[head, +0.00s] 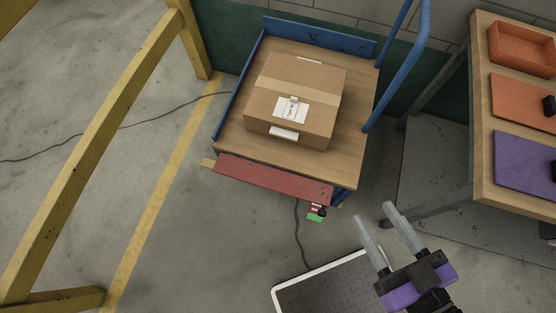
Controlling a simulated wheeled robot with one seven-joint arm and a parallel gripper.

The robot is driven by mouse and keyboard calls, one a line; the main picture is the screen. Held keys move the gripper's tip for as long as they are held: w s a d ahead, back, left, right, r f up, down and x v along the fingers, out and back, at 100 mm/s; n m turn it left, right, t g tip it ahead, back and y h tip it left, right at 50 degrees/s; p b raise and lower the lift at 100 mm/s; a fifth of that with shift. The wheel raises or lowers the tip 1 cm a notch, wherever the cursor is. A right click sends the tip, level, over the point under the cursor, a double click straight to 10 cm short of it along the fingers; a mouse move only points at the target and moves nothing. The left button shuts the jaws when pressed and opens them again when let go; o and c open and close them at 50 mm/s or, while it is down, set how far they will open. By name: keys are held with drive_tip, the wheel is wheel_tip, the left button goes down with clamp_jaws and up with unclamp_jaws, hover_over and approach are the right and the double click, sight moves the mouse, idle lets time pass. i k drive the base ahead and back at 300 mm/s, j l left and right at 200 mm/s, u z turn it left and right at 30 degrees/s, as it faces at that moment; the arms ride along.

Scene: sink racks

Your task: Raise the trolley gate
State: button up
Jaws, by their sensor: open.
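The trolley (352,150) has a wooden deck, blue side rails and a blue push handle at the back right. The trolley gate, a red panel (270,180), runs along the near edge of the deck and appears lowered, below deck level. A yellowish piece (208,163) sits at its left end. A small green and red piece (316,213) is near its right end. My gripper (376,217) is open and empty, below and right of the gate and apart from it. Its two grey fingers point up toward the trolley.
A cardboard box (260,104) sits on the deck. A wooden bench (485,195) with an orange tray stands at right. Yellow bars (95,150) rise at left.

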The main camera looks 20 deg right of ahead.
sight(287, 183)
drive_tip(key=k+j+u, duration=0.25)
drive_tip(key=k, duration=0.75)
drive_tip(key=l, duration=0.1)
